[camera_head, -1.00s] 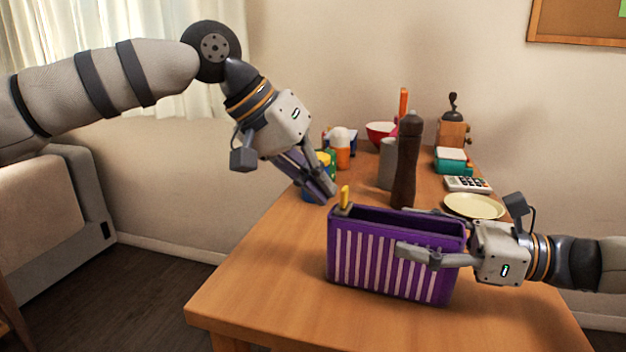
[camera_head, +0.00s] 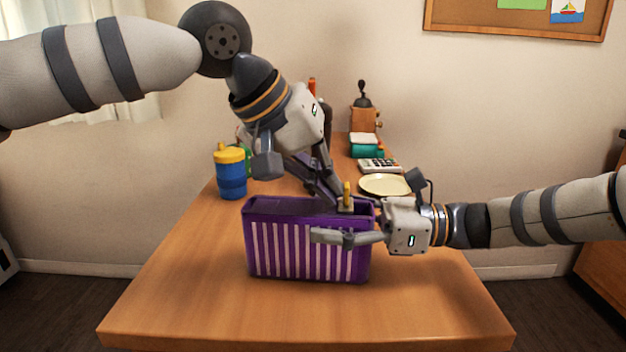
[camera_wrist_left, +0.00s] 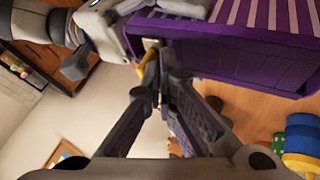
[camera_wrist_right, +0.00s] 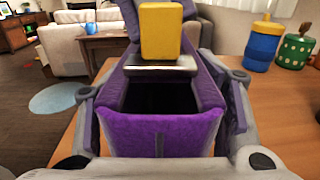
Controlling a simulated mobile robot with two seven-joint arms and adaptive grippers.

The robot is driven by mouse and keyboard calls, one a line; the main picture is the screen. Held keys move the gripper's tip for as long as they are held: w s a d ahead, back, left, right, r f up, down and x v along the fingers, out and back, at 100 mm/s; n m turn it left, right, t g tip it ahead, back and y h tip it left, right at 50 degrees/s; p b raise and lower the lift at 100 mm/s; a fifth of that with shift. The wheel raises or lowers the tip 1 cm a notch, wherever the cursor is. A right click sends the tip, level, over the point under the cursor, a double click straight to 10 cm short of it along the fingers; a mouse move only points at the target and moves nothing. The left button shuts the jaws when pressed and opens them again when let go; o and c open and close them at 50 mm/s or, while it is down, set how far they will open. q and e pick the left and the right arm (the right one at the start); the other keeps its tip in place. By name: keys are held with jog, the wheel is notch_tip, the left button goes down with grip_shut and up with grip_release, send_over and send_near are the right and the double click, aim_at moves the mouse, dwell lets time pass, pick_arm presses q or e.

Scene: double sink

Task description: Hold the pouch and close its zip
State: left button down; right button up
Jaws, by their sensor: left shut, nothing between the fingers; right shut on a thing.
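The purple pouch (camera_head: 308,250) with white stripes stands upright on the table. Its yellow zip tab (camera_head: 347,195) on a metal slider (camera_wrist_right: 160,67) is near the pouch's right end. The top looks closed left of the slider; a short dark opening shows between slider and right end in the right wrist view. My right gripper (camera_head: 328,222) is shut on the pouch's right end, one finger along the striped side; the far finger is mostly hidden. My left gripper (camera_head: 333,198) is shut and empty, fingertips down just beside the yellow tab (camera_wrist_left: 146,70).
A blue cup with yellow lid (camera_head: 231,175) and a green container (camera_wrist_right: 294,48) stand behind the pouch. A pale plate (camera_head: 386,184), calculator (camera_head: 379,165) and grinder (camera_head: 365,118) are further back. The table front (camera_head: 300,315) is clear.

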pick_arm(q)
jog(key=s+a+r, duration=0.3)
jog(key=a+r, duration=0.5)
jog(key=a, duration=0.1)
jog(key=shift+s, duration=0.2)
pick_arm(e)
jog(key=o, duration=1.4)
